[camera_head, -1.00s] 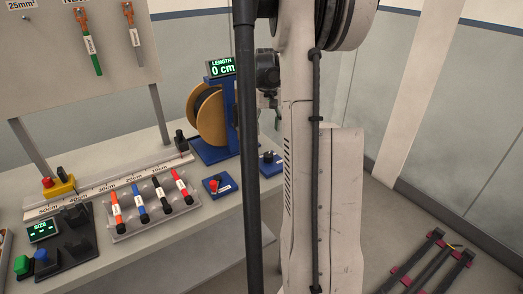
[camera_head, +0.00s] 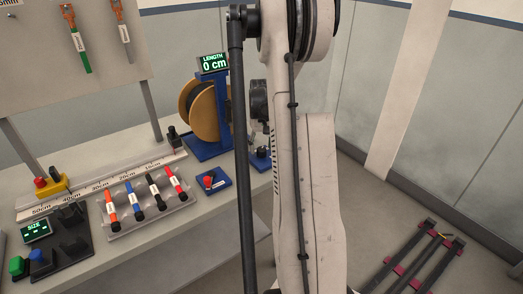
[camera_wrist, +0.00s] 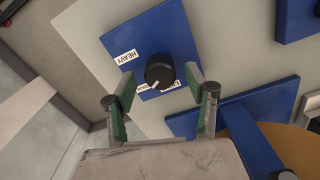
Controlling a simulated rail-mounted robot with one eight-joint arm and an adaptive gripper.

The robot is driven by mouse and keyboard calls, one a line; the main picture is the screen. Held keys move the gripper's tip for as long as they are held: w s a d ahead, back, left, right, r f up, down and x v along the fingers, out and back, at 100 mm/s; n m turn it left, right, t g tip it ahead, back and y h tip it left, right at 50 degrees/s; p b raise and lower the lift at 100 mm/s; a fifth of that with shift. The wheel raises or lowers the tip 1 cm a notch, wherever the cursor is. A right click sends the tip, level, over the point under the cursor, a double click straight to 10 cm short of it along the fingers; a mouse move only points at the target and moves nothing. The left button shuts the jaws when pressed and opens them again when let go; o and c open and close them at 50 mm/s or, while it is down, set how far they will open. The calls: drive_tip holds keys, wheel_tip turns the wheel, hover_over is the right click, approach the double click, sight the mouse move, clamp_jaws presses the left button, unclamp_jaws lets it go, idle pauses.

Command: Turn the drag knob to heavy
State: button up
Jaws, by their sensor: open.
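The drag knob (camera_wrist: 159,71) is a round black knob with a white pointer mark, on a blue plate (camera_wrist: 175,32) in the wrist view. A white HEAVY label (camera_wrist: 126,57) sits at the plate's left. The pointer faces the lower edge, where further labels are partly hidden and too small to read. My gripper (camera_wrist: 160,78) is open, its two green-and-black fingers on either side of the knob; I cannot tell whether they touch it. In the head view the black knob (camera_head: 262,151) shows beside my arm, which hides part of its plate and my gripper's fingers.
A cable reel (camera_head: 201,110) on a blue stand with a LENGTH 0 cm display (camera_head: 213,63) stands behind the knob. Several coloured tools (camera_head: 154,193) and a ruler rail (camera_head: 90,190) are farther left.

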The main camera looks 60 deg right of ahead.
drive_tip(key=shift+f, duration=0.85)
drive_tip(key=c, duration=1.1)
drive_tip(key=shift+c, duration=0.2)
drive_tip(key=shift+b, duration=0.3)
drive_tip(key=m+b, duration=0.2)
drive_tip(key=m, duration=0.1)
drive_tip(key=shift+f, duration=0.1)
drive_tip(key=m+b, duration=0.1)
drive_tip(key=m, duration=0.1)
drive_tip(key=shift+m+b, duration=0.35)
drive_tip(key=shift+m, duration=0.05)
drive_tip(key=m+b, duration=0.2)
drive_tip(key=m, duration=0.3)
drive_tip(key=shift+m, duration=0.7)
